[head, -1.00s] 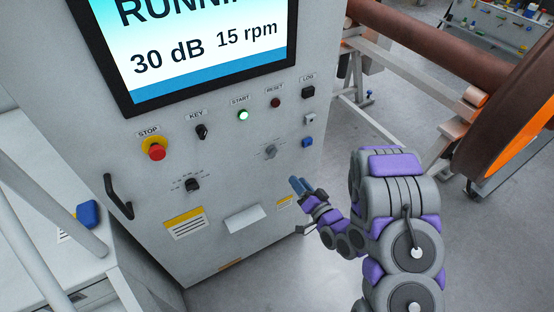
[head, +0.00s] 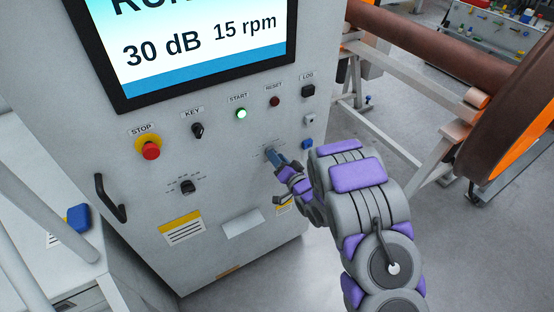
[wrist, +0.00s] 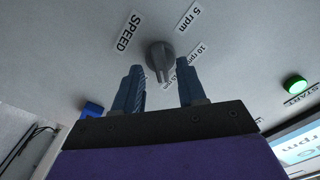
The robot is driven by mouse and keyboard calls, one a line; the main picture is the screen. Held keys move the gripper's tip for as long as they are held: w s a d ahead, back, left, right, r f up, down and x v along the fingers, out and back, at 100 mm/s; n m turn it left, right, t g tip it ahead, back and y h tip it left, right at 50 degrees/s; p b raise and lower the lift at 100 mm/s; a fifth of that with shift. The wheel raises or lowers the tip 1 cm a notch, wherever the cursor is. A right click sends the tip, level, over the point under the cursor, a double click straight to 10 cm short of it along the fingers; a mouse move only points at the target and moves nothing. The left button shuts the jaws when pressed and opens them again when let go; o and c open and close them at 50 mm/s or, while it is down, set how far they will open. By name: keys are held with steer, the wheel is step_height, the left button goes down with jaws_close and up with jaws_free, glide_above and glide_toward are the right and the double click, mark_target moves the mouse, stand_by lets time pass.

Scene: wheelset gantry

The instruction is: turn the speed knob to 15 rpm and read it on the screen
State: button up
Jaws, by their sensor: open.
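The speed knob (wrist: 158,52) is grey, in the wrist view beside labels reading SPEED, 5 rpm and 10 rpm; further labels are partly hidden by my fingers. Its grip bar points down in that view, toward my gripper. My gripper (wrist: 159,68) is open, its two blue fingers one on each side of the knob's lower end; I cannot tell whether they touch it. In the head view my gripper (head: 273,155) is at the cabinet face and mostly covers the knob. The screen (head: 205,45) reads 30 dB and 15 rpm; its top line is cut off.
The cabinet also bears a red stop button (head: 151,150), a key switch (head: 197,130), a lit green start button (head: 241,113), a black selector (head: 188,187) and a blue button (head: 306,145). A handle (head: 110,198) sticks out at left.

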steer(key=shift+w+a, duration=0.2)
steer(key=shift+w, duration=0.1)
jaws_close()
